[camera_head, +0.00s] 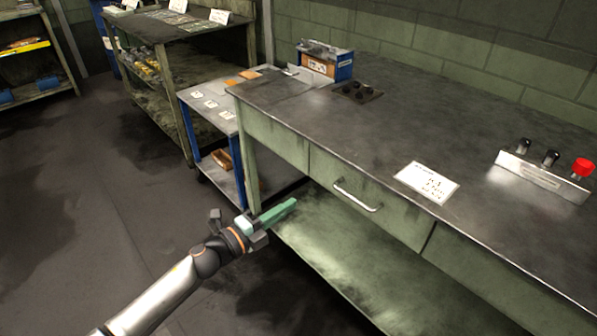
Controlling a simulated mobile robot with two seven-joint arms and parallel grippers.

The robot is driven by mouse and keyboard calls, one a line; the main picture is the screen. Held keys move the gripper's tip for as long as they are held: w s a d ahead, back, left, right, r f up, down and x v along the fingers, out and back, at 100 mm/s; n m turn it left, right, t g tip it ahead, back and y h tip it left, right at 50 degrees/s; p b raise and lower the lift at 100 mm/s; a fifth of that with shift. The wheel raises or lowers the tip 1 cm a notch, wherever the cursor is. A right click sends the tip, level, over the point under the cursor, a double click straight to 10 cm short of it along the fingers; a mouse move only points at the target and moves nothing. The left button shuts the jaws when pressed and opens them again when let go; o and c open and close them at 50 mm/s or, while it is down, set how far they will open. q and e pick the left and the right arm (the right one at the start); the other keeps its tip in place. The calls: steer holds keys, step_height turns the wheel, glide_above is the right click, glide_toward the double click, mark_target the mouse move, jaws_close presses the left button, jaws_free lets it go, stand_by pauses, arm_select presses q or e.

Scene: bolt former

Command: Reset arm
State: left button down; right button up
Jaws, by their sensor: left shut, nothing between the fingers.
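My left arm comes in from the lower left, with a silver forearm and a dark wrist. My left gripper (291,204) has green fingers that lie together, with nothing between them. It points to the right and hangs in front of the left end of the workbench (300,110), below its top as I see it. In the picture it overlaps the bench's lower shelf (350,262); I see no contact with the bench. My right gripper is not in view.
The bench has a drawer with a metal handle (357,196). On top are a white paper card (427,182), a control strip (541,176) with a red button (582,167), and a dark holed block (358,91). A blue-legged cart (208,98) stands left. The floor at left is clear.

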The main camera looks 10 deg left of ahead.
arm_select(q)
steer(key=s+a+f+n+g+y, duration=0.1)
steer(key=s+f+n+g+y, duration=0.15)
steer(key=s+f+n, duration=0.4)
steer(key=s+f+n+g+y, duration=0.1)
steer(key=s+f+n+y, duration=0.25)
steer(key=s+n, duration=0.6)
steer(key=s+a+f+n+g+y, duration=0.1)
steer(key=s+f+n+y, duration=0.1)
steer(key=s+f+n, duration=0.6)
steer(key=s+a+r+p, duration=0.1)
steer(key=s+r+p, duration=0.1)
steer(key=r+p, duration=0.5)
steer(key=s+a+r+p, duration=0.2)
steer(key=r+p, duration=0.5)
steer(key=p, duration=0.2)
steer(key=shift+r+y+p, duration=0.15)
steer(key=shift+y+p, duration=0.15)
steer(key=shift+p, duration=0.1)
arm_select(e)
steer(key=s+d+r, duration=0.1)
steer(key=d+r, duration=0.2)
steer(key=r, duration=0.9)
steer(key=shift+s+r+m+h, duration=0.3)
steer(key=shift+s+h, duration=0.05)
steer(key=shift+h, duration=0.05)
arm_select(q)
steer(key=shift+s, duration=0.1)
